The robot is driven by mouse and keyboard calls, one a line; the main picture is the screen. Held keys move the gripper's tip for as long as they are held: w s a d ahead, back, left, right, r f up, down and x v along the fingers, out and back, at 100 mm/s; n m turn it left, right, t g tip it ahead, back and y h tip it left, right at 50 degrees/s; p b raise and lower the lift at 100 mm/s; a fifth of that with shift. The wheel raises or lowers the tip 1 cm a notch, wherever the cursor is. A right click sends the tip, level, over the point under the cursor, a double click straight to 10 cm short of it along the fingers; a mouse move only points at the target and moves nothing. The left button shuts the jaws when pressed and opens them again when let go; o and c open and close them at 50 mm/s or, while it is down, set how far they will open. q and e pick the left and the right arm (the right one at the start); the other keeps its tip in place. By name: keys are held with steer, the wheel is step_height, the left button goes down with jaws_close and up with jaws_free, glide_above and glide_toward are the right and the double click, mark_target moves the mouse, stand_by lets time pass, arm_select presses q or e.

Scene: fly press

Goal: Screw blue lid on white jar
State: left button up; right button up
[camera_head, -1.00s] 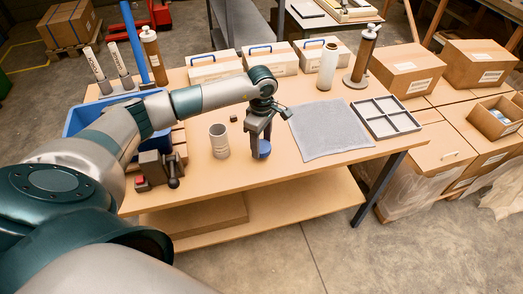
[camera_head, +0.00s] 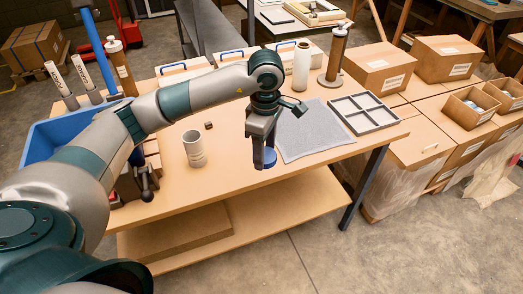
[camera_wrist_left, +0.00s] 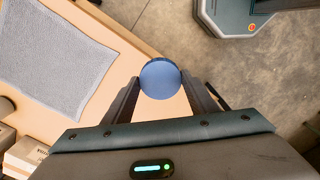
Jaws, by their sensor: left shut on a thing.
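The white jar (camera_head: 194,148) stands upright and open-topped on the table near its front edge, left of my left gripper (camera_head: 264,158). That gripper points down and is shut on the blue lid (camera_head: 270,157). The lid is partly hidden by the fingers in the head view. In the left wrist view the round lid (camera_wrist_left: 160,79) sits between the two fingertips (camera_wrist_left: 160,85), its flat face to the camera. The lid is apart from the jar, near the table's front edge. My right gripper is not in view.
A grey cloth (camera_head: 312,132) lies right of the gripper, with a divided grey tray (camera_head: 362,113) beyond it. A small dark block (camera_head: 208,125) lies behind the jar. A blue bin (camera_head: 48,135) and a clamp-like tool (camera_head: 146,180) are at left.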

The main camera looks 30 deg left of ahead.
mark_target(266, 158)
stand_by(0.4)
arm_select(q)
steer(key=shift+r+p, duration=1.1)
steer(key=shift+r, duration=2.45)
steer(key=shift+f, duration=0.1)
steer(key=shift+s+d+f+m+b, duration=0.15)
steer(key=shift+s+d+f+m, duration=0.05)
steer(key=shift+m, duration=0.35)
steer(key=shift+s+d+f+m+b, duration=0.15)
steer(key=shift+s+m, duration=0.05)
steer(key=shift+m, duration=0.35)
steer(key=s+d+f+m+b, duration=0.3)
steer(key=s+m, duration=0.5)
steer(key=m, duration=0.8)
steer(key=shift+s+d+f+m, duration=0.15)
steer(key=shift+d+f+m, duration=0.15)
steer(key=shift+d+f, duration=0.45)
steer(key=shift+a+f, duration=0.2)
steer(key=shift+a, duration=0.1)
